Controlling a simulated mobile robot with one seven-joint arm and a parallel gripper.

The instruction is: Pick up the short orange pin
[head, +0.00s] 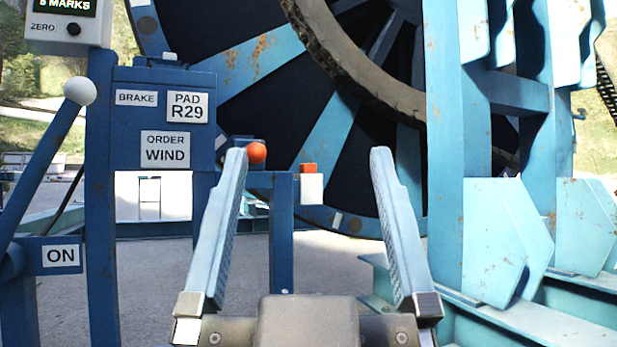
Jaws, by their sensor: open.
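A small orange block (309,168) shows above a white square piece (311,188) at the right end of a blue crossbar. A round orange knob (257,152) shows above the same crossbar further left. I cannot tell which of the two belongs to the short orange pin, and no pin shaft shows clearly. My gripper (308,155) is open and empty, its two light-blue fingers pointing away from me. In the picture the orange block lies between the fingertips, and the knob lies just right of the left fingertip. The depth gap to either is unclear.
A blue post (282,240) carries the crossbar. Behind stands a large blue reel (260,60). A rusty blue frame (445,150) rises close on the right. A blue panel (165,105) with labels and a white-knobbed lever (80,92) stand left.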

